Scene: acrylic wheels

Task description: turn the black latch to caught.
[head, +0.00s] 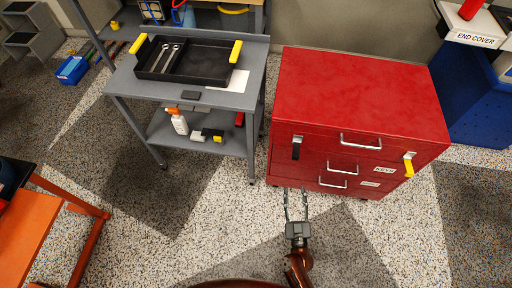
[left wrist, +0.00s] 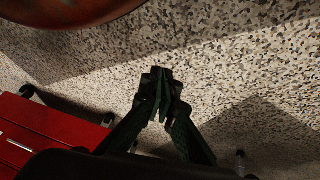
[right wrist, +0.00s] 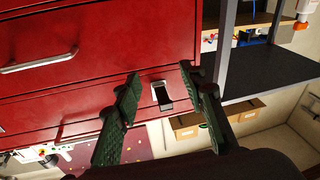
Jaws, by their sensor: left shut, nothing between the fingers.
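The black latch (head: 296,151) is on the front of the red cabinet (head: 362,92), near its left edge beside the top drawer. In the head view it hangs down from a pale plate. My right gripper (head: 296,191) is open and empty, in front of the cabinet and below the latch in the picture. In the right wrist view the latch (right wrist: 163,97) shows between the two spread fingers (right wrist: 160,74); I see no contact. My left gripper (left wrist: 160,73) is shut and empty, over the speckled floor; it is outside the head view.
A yellow latch (head: 409,166) sits on the cabinet's right side, and silver drawer handles (head: 361,142) stick out between. A grey cart (head: 190,92) with a black tray (head: 204,76) stands close on the left. An orange table (head: 30,235) is at lower left. Floor in front is clear.

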